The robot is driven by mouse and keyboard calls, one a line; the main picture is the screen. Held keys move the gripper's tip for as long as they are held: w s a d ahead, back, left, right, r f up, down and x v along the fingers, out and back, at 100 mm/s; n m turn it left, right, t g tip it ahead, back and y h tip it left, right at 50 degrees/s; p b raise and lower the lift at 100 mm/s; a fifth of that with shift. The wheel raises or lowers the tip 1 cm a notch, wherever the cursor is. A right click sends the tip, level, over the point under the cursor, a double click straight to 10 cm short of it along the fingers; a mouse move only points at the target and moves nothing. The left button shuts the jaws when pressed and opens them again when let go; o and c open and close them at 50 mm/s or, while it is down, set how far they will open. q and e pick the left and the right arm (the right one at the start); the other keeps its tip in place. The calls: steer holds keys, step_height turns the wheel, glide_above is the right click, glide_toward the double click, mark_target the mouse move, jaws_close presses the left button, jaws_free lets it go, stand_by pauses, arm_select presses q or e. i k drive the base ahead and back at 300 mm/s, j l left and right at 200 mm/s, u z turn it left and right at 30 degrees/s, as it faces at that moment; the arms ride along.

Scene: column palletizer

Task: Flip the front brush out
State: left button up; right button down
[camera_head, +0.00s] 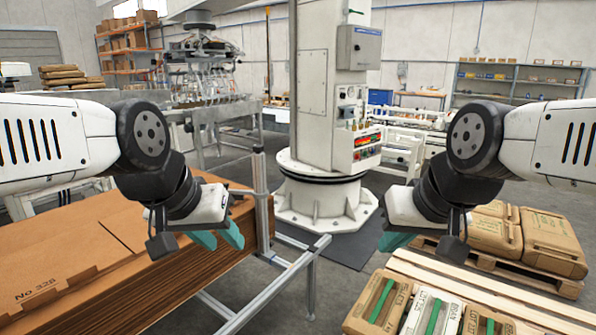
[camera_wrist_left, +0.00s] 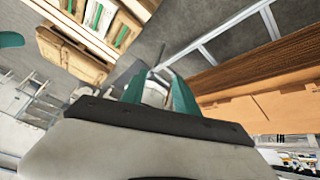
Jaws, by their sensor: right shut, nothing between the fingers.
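I cannot pick out a brush for certain in either view. The white palletizer column (camera_head: 312,85) stands on a round white base (camera_head: 322,200) in the middle of the head view. My left gripper (camera_head: 217,238) has teal fingers, spread apart with nothing between them, in front of the cardboard stack. Its two fingers also show apart in the left wrist view (camera_wrist_left: 158,92). My right gripper (camera_head: 398,241) hangs above the slatted pallet at the right, its teal fingers together and empty. Neither gripper touches anything that I can see.
A stack of flat brown cardboard (camera_head: 60,250) fills the lower left. A grey metal rail frame (camera_head: 270,290) runs beside it. Sacks with green strips (camera_head: 380,300) lie at the lower right, near a wooden pallet (camera_head: 480,295).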

mark_target(237, 195)
steer(key=i+j+z, duration=0.2)
steer(key=i, duration=0.2)
steer(key=i+j+z, duration=0.2)
steer(key=i+j, duration=0.1)
steer(key=i, duration=0.05)
